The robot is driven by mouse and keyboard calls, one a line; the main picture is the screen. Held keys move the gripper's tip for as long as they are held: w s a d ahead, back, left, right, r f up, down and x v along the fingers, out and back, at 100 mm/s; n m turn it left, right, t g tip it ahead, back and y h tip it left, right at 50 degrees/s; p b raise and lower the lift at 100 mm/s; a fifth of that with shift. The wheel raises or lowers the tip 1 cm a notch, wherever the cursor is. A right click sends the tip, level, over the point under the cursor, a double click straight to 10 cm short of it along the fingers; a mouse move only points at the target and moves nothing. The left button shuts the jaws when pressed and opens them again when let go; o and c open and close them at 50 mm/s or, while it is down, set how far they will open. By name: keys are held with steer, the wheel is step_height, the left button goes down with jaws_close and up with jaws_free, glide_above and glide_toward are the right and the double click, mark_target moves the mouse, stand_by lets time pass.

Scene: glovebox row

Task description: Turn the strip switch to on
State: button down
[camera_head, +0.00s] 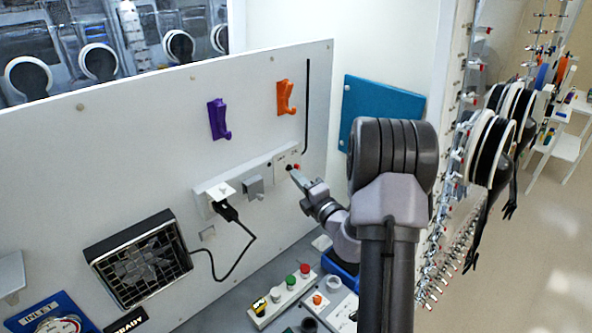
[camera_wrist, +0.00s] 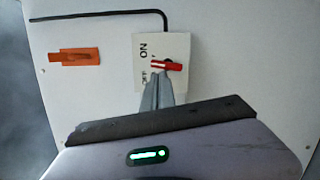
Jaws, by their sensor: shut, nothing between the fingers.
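The strip switch is a red lever with a white line (camera_wrist: 167,65) on a cream plate (camera_wrist: 177,48) marked ON and OFF. In the wrist view the lever lies nearly level, beside the lettering; which mark it is set to I cannot tell. In the head view the plate (camera_head: 283,159) is at the right end of the white strip on the wall panel. My gripper (camera_head: 295,177) is shut and empty, its tips right at the lever. In the wrist view the closed fingers (camera_wrist: 157,84) are just below the lever; I cannot tell whether they touch it.
A black plug (camera_head: 226,210) with its cord sits in the strip. Orange (camera_head: 286,97) and purple (camera_head: 218,118) hooks are on the panel above. A black fan grille (camera_head: 138,258) is at lower left. A button box (camera_head: 283,299) stands on the bench below.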

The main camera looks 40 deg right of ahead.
steer(key=shift+d+r+m+p, duration=0.25)
steer(key=shift+m+p, duration=0.25)
steer(key=shift+p, duration=0.35)
